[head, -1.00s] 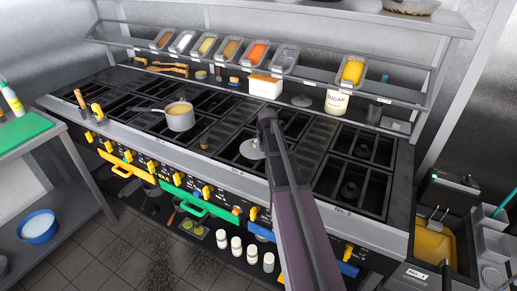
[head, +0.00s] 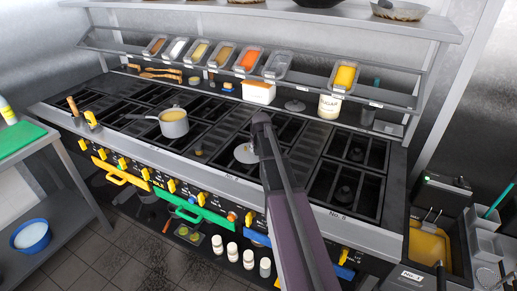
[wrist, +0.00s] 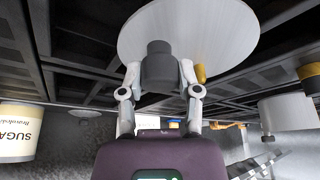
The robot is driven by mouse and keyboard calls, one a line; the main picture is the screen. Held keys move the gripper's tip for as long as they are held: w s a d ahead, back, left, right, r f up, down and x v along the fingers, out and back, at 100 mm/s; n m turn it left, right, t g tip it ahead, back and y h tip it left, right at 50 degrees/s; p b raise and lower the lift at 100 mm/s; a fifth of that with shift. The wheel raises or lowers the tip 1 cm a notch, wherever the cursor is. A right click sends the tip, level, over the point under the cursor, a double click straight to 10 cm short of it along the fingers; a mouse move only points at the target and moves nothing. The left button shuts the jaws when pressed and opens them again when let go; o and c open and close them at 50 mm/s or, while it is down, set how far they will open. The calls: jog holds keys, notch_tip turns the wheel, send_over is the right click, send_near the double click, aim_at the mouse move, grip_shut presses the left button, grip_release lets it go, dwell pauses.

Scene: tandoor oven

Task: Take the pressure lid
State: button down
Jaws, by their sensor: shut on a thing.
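The pressure lid (wrist: 205,35) is a pale grey disc with a dark round knob. In the wrist view my gripper (wrist: 160,75) is shut on the knob, one finger on each side. In the head view the lid (head: 244,153) shows over the middle burners of the stove, partly hidden by my arm. My fingers are hidden behind my arm there. I cannot tell whether the lid touches the grate. A second, similar lid (head: 295,105) lies at the back of the stove.
A pot (head: 174,124) with yellow contents stands on the grate to the left. A sugar jar (head: 330,105) and a white box (head: 258,93) stand at the back, below a rack of food bins (head: 248,60). The right burners (head: 345,188) are clear.

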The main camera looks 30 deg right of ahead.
jog(key=shift+r+p, duration=0.65)
jog(key=shift+r, duration=0.15)
jog(key=shift+r+p, duration=0.8)
jog(key=shift+r, duration=0.05)
jog(key=s, duration=0.9)
jog(key=s+d, duration=0.1)
jog(key=s, duration=0.4)
jog(key=shift+s+d+r+p, duration=0.1)
jog(key=shift+r+p, duration=0.3)
jog(key=shift+s+d, duration=0.1)
jog(key=shift+s, duration=0.8)
